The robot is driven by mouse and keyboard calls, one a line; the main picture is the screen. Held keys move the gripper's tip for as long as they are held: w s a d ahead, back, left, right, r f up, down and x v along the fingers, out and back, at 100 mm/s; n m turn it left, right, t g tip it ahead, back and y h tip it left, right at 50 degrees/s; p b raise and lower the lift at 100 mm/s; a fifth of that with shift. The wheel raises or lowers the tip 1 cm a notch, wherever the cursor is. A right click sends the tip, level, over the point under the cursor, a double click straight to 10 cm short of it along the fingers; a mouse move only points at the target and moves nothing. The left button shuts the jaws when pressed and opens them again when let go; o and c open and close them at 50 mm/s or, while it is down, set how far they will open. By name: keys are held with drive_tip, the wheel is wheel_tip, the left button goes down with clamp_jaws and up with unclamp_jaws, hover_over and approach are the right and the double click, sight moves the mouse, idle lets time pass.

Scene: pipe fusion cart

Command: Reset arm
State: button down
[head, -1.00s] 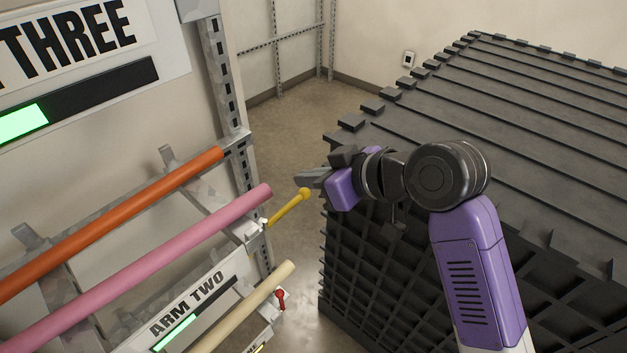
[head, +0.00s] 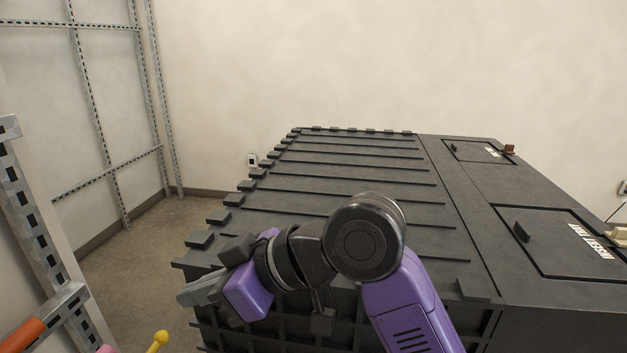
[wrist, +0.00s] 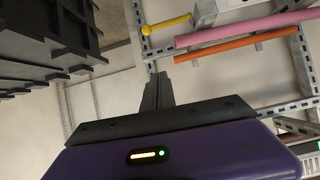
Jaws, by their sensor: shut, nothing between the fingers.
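My gripper (head: 190,291) is at the end of my purple and black arm, left of centre in the head view, with its fingers pointing left. In the wrist view its dark fingers (wrist: 158,92) are together, with nothing between them. The arm is bent in front of a large dark ribbed cart (head: 350,165). In the head view the gripper overlaps the cart's near left corner; I cannot tell the gap between them.
An orange pipe (head: 22,334) and a yellow ball-ended lever (head: 158,341) show at lower left beside a metal rack post (head: 40,230). A pink pipe (wrist: 245,28) shows in the wrist view. Hatches (head: 565,243) lie on the cart's right top. Bare floor (head: 140,262) lies left of the cart.

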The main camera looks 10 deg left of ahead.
drive_tip(key=w+d+r+m+t+y, duration=0.35)
drive_tip(key=w+r+m+t, duration=0.2)
drive_tip(key=w+t, duration=0.2)
drive_tip(key=s+d+f+m+t+h, duration=0.2)
drive_tip(key=d+f+m+t+h, duration=0.25)
drive_tip(key=d, duration=0.45)
drive_tip(key=s+d+f+m+t+h, duration=0.2)
drive_tip(key=d+f+m+t+h, duration=0.1)
drive_tip(key=d+f+m+t, duration=0.4)
drive_tip(key=s+d+f+m+h, duration=0.1)
drive_tip(key=s+d+f+h, duration=0.25)
drive_tip(key=s+d, duration=0.35)
drive_tip(key=s+d+f+h, duration=0.3)
drive_tip(key=s+d+f, duration=0.1)
drive_tip(key=s+d, duration=0.25)
drive_tip(key=s+d+f+g, duration=0.1)
drive_tip(key=s+d+f, duration=0.1)
drive_tip(key=s, duration=0.5)
drive_tip(key=s+d+f+n+g+h, duration=0.1)
drive_tip(key=s+d+f+g, duration=0.1)
drive_tip(key=s, duration=0.4)
drive_tip(key=s+d+f+g, duration=0.1)
drive_tip(key=s+f+g, duration=0.1)
drive_tip(key=s, duration=0.5)
drive_tip(key=shift+s+d+f, duration=0.3)
drive_tip(key=shift+d+f, duration=0.1)
drive_tip(key=shift+f, duration=0.4)
drive_tip(key=shift+a, duration=0.1)
